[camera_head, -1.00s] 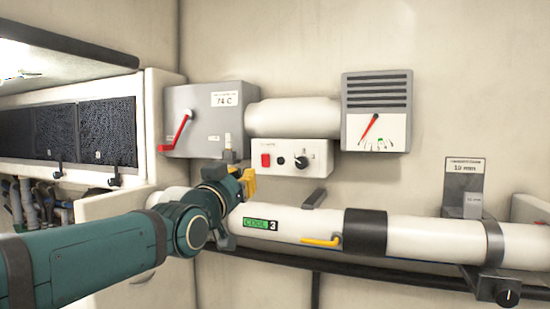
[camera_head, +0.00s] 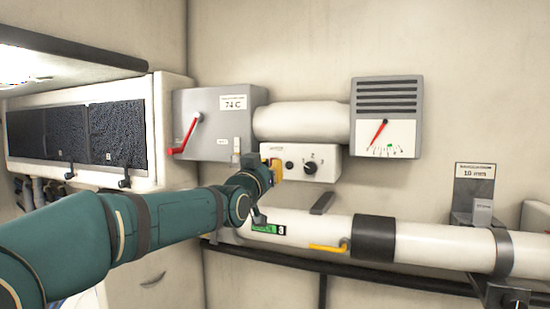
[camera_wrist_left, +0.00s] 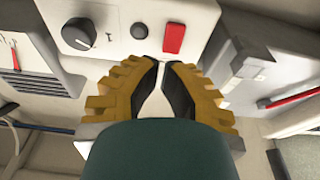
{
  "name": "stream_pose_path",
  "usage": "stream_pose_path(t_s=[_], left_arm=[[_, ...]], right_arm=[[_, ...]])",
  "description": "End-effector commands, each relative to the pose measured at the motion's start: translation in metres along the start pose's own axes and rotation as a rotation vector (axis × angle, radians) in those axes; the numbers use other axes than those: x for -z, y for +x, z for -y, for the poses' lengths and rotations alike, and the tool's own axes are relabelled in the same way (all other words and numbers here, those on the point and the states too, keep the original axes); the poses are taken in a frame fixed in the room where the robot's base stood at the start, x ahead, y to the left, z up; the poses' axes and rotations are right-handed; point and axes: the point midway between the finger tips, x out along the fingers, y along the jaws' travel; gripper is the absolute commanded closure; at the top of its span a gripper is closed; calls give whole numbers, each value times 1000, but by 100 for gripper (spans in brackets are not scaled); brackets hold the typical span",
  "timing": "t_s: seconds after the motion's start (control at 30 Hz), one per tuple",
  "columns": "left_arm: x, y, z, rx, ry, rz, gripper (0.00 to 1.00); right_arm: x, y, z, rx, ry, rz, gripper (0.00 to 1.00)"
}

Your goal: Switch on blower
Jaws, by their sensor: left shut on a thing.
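The white switch box (camera_head: 325,152) on the wall carries a black knob (camera_head: 309,167) and a small dark button (camera_head: 289,165). Its red rocker switch (camera_wrist_left: 174,38) shows just past my fingertips in the left wrist view; whether it is on or off cannot be told. My left gripper (camera_head: 275,169) has yellow fingers with dark pads and covers the rocker in the head view. In the left wrist view my left gripper (camera_wrist_left: 165,62) has its tips drawn close together, just short of the rocker. What lies between them cannot be made out. My right gripper is not in view.
A grey box (camera_head: 215,120) with a red lever (camera_head: 186,135) is left of the switch box. A white cylinder (camera_head: 300,121) runs above it to a gauge (camera_head: 386,118). A large white pipe (camera_head: 430,243) with a yellow handle (camera_head: 327,248) passes below.

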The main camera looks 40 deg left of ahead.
Motion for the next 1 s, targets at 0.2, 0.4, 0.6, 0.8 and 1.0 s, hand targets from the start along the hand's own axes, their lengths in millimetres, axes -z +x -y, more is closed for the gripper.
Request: stream_pose_path(t_s=[0.2, 0.4, 0.6, 0.8, 1.0], left_arm=[[1, 29, 0, 1, -1, 1, 100], [0, 38, 0, 0, -1, 0, 100], [0, 39, 0, 0, -1, 0, 100], [2, 40, 0, 1, -1, 12, 100], [6, 49, 0, 0, -1, 96, 100]], right_arm=[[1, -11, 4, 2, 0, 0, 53], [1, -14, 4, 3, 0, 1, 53], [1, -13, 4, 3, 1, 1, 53], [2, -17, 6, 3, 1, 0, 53], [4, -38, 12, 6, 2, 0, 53]])
